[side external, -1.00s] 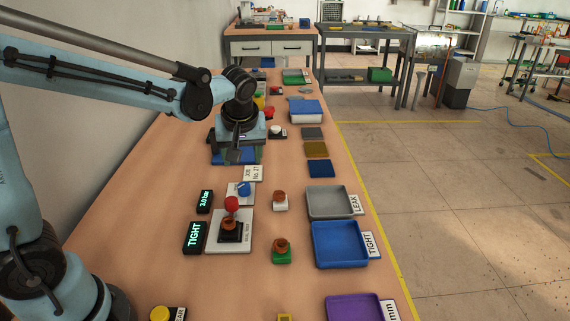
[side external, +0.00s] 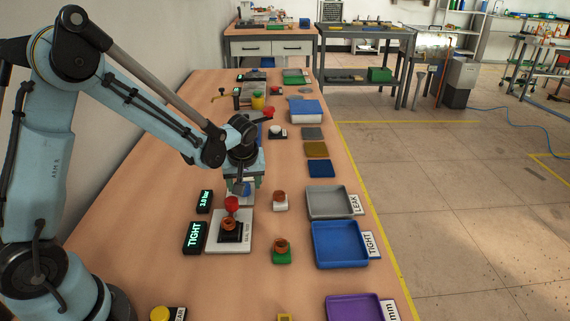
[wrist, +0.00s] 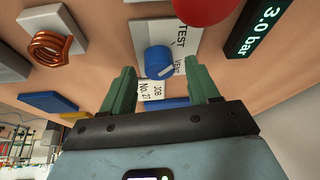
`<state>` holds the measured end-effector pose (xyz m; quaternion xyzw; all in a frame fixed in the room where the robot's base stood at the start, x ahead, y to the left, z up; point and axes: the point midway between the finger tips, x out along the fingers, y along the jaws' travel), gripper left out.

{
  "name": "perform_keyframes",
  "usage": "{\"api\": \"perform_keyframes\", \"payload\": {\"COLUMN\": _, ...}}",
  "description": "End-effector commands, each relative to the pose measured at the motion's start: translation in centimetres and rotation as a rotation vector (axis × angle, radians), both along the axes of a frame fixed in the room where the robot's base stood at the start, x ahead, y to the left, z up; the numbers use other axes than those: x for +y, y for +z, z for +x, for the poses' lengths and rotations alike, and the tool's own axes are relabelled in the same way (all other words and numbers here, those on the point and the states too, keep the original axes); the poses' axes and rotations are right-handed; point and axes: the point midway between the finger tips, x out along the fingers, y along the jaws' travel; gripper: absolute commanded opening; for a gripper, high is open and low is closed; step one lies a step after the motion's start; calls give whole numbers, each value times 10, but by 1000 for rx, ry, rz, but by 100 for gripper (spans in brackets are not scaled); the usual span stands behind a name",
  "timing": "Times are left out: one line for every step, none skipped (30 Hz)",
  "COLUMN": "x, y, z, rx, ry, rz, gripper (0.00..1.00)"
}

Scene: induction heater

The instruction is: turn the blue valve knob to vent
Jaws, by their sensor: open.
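The blue valve knob (wrist: 158,62) sits on a white plate (wrist: 182,34) marked TEST and, partly hidden, VENT. A pale pointer line shows on the knob, but I cannot tell its exact setting. My gripper (wrist: 160,68) is open, with one green finger on each side of the knob in the wrist view; no contact is visible. In the side view my gripper (side external: 244,181) is low over the knob (side external: 241,189), partly covering it. The pressure display (wrist: 264,30) reads 3.0 bar.
A red ball-topped lever (side external: 232,203) stands close to the knob on a test fixture (side external: 245,242). A TIGHT display (side external: 194,237) is beside it. A copper coil part on a white block (side external: 280,206) sits right. Grey (side external: 311,216) and blue (side external: 318,265) trays line the right edge.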

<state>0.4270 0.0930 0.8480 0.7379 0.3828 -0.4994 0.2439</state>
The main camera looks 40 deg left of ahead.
Motion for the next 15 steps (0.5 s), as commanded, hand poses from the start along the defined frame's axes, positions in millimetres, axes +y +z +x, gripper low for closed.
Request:
{"api": "perform_keyframes", "payload": {"x": 1, "y": -3, "z": 1, "rx": 0, "ry": 1, "rz": 0, "gripper": 60}}
{"api": "perform_keyframes", "payload": {"x": 1, "y": -4, "z": 1, "rx": 0, "ry": 0, "rz": 0, "gripper": 60}}
{"api": "perform_keyframes", "payload": {"x": 2, "y": -5, "z": 1, "rx": 0, "ry": 0, "rz": 0, "gripper": 60}}
{"api": "perform_keyframes", "payload": {"x": 2, "y": -5, "z": 1, "rx": 0, "ry": 0, "rz": 0, "gripper": 60}}
{"api": "perform_keyframes", "payload": {"x": 2, "y": -5, "z": 1, "rx": 0, "ry": 0, "rz": 0, "gripper": 60}}
{"api": "perform_keyframes", "payload": {"x": 2, "y": -6, "z": 1, "rx": 0, "ry": 0, "rz": 0, "gripper": 60}}
{"api": "perform_keyframes", "payload": {"x": 2, "y": -6, "z": 1, "rx": 0, "ry": 0, "rz": 0, "gripper": 60}}
{"api": "perform_keyframes", "payload": {"x": 2, "y": -6, "z": 1, "rx": 0, "ry": 0, "rz": 0, "gripper": 60}}
{"api": "perform_keyframes", "payload": {"x": 2, "y": -6, "z": 1, "rx": 0, "ry": 0, "rz": 0, "gripper": 60}}
{"api": "perform_keyframes", "payload": {"x": 2, "y": -6, "z": 1, "rx": 0, "ry": 0, "rz": 0, "gripper": 60}}
{"api": "perform_keyframes", "payload": {"x": 2, "y": -6, "z": 1, "rx": 0, "ry": 0, "rz": 0, "gripper": 60}}
{"api": "perform_keyframes", "payload": {"x": 2, "y": -6, "z": 1, "rx": 0, "ry": 0, "rz": 0, "gripper": 60}}
{"api": "perform_keyframes", "payload": {"x": 2, "y": -6, "z": 1, "rx": 0, "ry": 0, "rz": 0, "gripper": 56}}
{"api": "perform_keyframes", "payload": {"x": 2, "y": -5, "z": 1, "rx": 0, "ry": 0, "rz": 0, "gripper": 51}}
{"api": "perform_keyframes", "payload": {"x": 2, "y": -5, "z": 1, "rx": 0, "ry": 0, "rz": 0, "gripper": 45}}
